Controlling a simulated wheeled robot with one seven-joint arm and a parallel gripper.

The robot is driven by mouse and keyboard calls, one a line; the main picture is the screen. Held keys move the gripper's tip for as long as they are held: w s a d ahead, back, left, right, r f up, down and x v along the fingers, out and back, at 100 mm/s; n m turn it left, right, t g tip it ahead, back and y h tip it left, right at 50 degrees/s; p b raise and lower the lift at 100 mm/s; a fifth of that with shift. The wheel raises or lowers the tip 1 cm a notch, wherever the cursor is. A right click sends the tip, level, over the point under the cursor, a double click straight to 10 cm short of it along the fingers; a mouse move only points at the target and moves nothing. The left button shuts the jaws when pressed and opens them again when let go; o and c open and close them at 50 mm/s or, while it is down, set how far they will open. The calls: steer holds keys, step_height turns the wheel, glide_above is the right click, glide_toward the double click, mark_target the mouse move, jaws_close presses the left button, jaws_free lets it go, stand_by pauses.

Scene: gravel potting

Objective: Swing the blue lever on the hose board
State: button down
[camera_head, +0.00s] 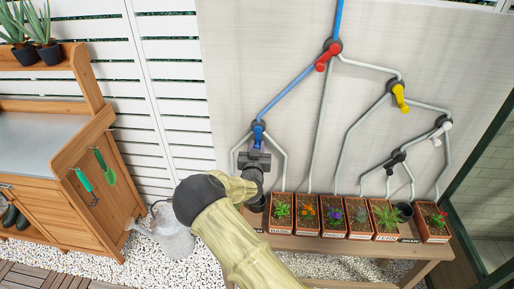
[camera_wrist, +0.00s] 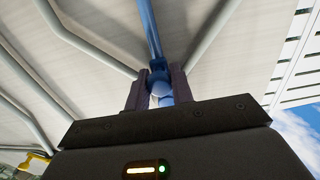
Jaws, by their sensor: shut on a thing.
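The blue lever (camera_head: 258,134) sits on a dark round valve at the left of the hose board (camera_head: 270,60). A blue pipe (camera_head: 285,92) runs down to this valve from the red lever (camera_head: 325,57) above. My gripper (camera_head: 255,158) is at the blue lever from below, with its fingers closed around it. In the wrist view the blue lever (camera_wrist: 159,87) lies between my two dark fingers. My arm comes up from the lower middle of the head view, and the gripper hides part of the valve's lower side.
A yellow lever (camera_head: 399,95), a white lever (camera_head: 437,141) and a black valve (camera_head: 398,157) are farther right. Several planted pots (camera_head: 333,214) stand on a wooden bench (camera_head: 345,244) below. A watering can (camera_head: 168,235) stands on gravel at left, near a wooden cabinet (camera_head: 92,165).

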steer(key=shift+a+f+b, duration=0.1)
steer(key=shift+b, duration=0.2)
steer(key=shift+a+m+b, duration=0.3)
steer(key=shift+m+b, duration=0.5)
steer(key=shift+b, duration=0.15)
steer(key=shift+a+r+m+b, duration=0.25)
steer(key=shift+a+m+b, duration=0.2)
steer(key=shift+m+b, duration=0.75)
steer(key=shift+a+r+m+b, duration=0.2)
steer(key=shift+a+m+b, duration=0.25)
steer(key=shift+m+b, duration=0.75)
steer(key=shift+a+r+m+b, duration=0.25)
steer(key=shift+a+m+b, duration=0.4)
steer(key=shift+b, duration=0.9)
steer(key=shift+d, duration=0.2)
steer(key=c, duration=1.3)
jaws_free()
steer(key=shift+o, duration=0.2)
